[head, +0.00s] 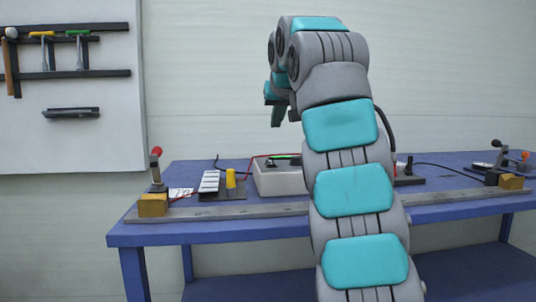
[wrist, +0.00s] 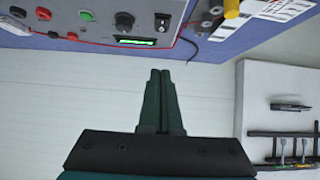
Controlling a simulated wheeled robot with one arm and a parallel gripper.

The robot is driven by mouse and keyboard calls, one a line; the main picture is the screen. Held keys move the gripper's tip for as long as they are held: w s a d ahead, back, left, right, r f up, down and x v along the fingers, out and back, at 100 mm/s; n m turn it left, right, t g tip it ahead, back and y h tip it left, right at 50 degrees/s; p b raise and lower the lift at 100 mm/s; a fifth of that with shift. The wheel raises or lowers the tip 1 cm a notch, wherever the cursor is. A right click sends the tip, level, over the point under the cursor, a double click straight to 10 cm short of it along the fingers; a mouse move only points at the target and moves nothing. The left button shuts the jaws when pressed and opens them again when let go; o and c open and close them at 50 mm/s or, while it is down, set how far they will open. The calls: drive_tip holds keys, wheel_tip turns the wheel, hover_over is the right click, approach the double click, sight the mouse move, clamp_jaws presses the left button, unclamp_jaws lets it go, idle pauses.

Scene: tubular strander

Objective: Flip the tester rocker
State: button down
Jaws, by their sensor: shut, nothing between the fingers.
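The tester (head: 279,178) is a light grey box on the blue bench, partly hidden behind my arm in the head view. Its panel also shows upside down at the top of the wrist view (wrist: 100,30). The panel has a lit green display (wrist: 135,41), a black knob (wrist: 124,22) and a small black switch that looks like the rocker (wrist: 162,22). Which way the rocker is tipped is too small to tell. My gripper (wrist: 160,72) is shut and empty, with its dark green fingertips apart from the panel. In the head view my gripper (head: 277,116) hangs above the tester.
A yellow cylinder (head: 230,178) and a white-striped block (head: 209,182) stand left of the tester. A metal rail (head: 225,213) runs along the front. Tools hang on the wall board (head: 90,130).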

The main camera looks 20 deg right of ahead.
hover_over(271, 163)
drive_tip(key=f, duration=0.7)
drive_tip(key=shift+s, duration=0.3)
drive_tip(key=shift+w+f+b, duration=0.15)
drive_tip(key=shift+f+b, duration=0.2)
drive_tip(key=shift+f, duration=1.15)
